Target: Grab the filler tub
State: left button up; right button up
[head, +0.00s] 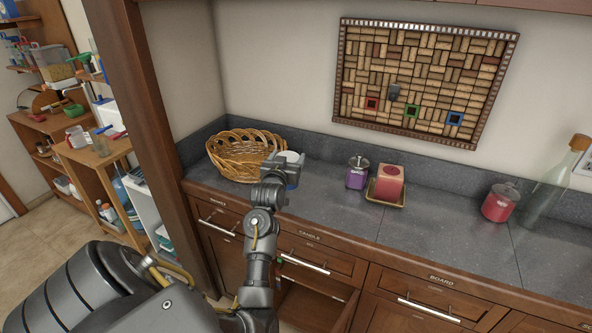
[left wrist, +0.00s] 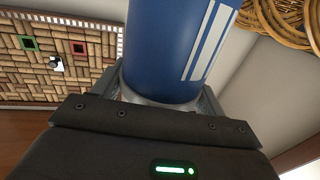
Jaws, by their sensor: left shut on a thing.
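The filler tub, a blue cylinder with white stripes (left wrist: 175,45), fills the upper middle of the left wrist view. In the head view its pale lid (head: 293,156) shows beside the wicker basket, with most of its body hidden behind my gripper. My left gripper (head: 284,172) is shut on the tub, and its jaws also show around it in the left wrist view (left wrist: 165,98). Whether the tub touches the counter cannot be told. My right gripper is not in view.
A wicker basket (head: 240,153) stands close on the left. A purple jar (head: 357,175), a red candle on a tray (head: 389,184), a red jar (head: 500,203) and a glass bottle (head: 552,183) stand to the right. A cork board (head: 425,80) hangs behind.

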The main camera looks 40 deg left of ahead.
pick_arm(q)
jog(key=s+r+b, duration=0.1)
jog(key=s+r, duration=0.1)
jog(key=s, duration=0.2)
jog(key=s+a+r+b, duration=0.1)
jog(key=s+r, duration=0.1)
jog(key=s, duration=0.3)
jog(key=shift+r, duration=0.35)
jog(key=shift+s, duration=0.15)
